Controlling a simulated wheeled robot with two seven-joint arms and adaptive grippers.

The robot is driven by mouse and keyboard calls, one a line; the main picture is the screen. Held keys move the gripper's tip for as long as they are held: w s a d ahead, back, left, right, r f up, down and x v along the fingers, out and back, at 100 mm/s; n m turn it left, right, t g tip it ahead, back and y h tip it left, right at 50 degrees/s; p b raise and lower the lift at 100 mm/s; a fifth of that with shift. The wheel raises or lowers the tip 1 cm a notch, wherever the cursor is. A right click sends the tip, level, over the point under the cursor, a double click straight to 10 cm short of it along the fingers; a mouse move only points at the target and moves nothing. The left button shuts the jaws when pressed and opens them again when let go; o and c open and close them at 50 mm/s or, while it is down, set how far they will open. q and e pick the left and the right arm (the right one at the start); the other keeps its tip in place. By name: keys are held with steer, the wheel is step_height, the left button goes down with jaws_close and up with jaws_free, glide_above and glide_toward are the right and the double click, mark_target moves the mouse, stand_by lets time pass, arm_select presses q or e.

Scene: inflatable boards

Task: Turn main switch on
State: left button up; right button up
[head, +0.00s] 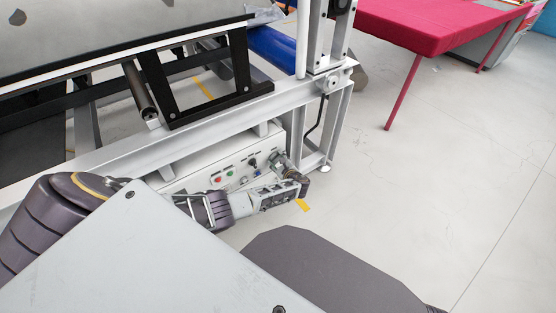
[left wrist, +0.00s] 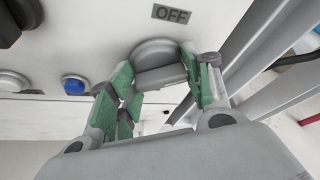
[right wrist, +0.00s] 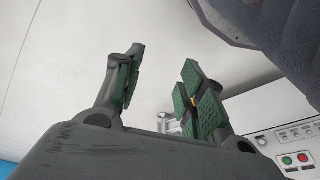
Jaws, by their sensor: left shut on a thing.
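The main switch is a round grey knob (left wrist: 155,57) with a raised grip bar, on the white control panel (head: 205,178). An OFF label (left wrist: 173,14) is above it in the left wrist view. My left gripper (left wrist: 158,76) has its green-padded fingers on both sides of the knob, shut on it. In the head view my left gripper (head: 286,170) is at the right end of the panel and hides the knob. My right gripper (right wrist: 160,85) is open and empty, its fingers apart; I cannot make it out in the head view.
A red button (head: 219,180), a green button (head: 231,174) and a black selector (head: 253,163) are left of my left gripper. A blue button (left wrist: 75,84) is near the knob. The white machine frame (head: 235,107) rises above the panel. Floor to the right is clear up to the red-covered table (head: 440,25).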

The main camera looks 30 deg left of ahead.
arm_select(q)
steer(key=m+g, duration=0.2)
steer(key=m, duration=0.1)
steer(key=shift+w+d+m+g+y, duration=0.1)
steer(key=shift+m+g+y, duration=0.2)
steer(key=shift+y, duration=0.1)
stand_by(0.5)
steer(key=o, duration=1)
steer(key=shift+d, duration=0.15)
steer(key=shift+v, duration=5.85)
